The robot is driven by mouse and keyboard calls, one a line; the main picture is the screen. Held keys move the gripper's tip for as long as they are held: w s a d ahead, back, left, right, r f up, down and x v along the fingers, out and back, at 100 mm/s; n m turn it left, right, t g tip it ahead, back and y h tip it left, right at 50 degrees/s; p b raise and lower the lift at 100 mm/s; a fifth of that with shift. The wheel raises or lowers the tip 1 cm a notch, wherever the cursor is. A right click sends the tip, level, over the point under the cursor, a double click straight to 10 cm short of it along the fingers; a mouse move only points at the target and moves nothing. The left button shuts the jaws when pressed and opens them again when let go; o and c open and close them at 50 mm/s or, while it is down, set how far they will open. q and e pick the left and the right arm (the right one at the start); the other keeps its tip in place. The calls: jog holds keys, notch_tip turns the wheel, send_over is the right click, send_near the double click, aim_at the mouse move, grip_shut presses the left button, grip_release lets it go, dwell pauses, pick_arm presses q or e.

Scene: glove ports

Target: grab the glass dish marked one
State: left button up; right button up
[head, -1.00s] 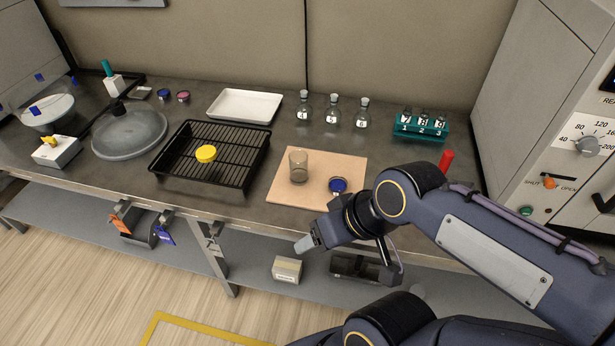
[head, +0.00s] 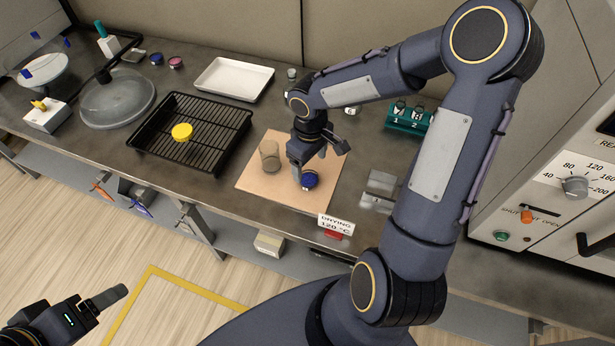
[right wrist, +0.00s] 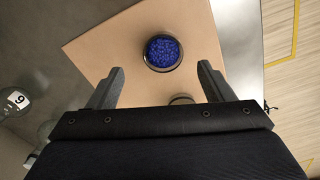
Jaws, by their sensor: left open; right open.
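A small round glass dish with blue contents (head: 310,181) sits on a tan board (head: 265,193) on the bench. Its label is too small to read. In the right wrist view the blue dish (right wrist: 163,53) lies beyond the fingertips, between their lines, untouched. My right gripper (head: 318,160) is open just above the board, pointing down and partly covering the dish. Its two fingers show apart and empty in the right wrist view (right wrist: 158,84). My left gripper (head: 106,298) is at the lower left over the floor, away from the bench. Two similar dishes, blue (head: 156,59) and pink (head: 175,62), stand at the back left.
A glass beaker (head: 269,156) stands on the board left of the right gripper. A black rack (head: 215,140) holds a yellow lid (head: 182,132). A teal stand (head: 409,119) and a "DRYING 120 °C" sign (head: 336,224) are to the right. My right arm hides the flasks partly.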

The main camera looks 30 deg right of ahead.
aim_at(308, 181)
jog(key=f, duration=0.5)
jog(key=shift+a+f, duration=0.15)
jog(key=shift+a, duration=0.05)
jog(key=shift+c, duration=0.2)
jog(key=c, duration=1)
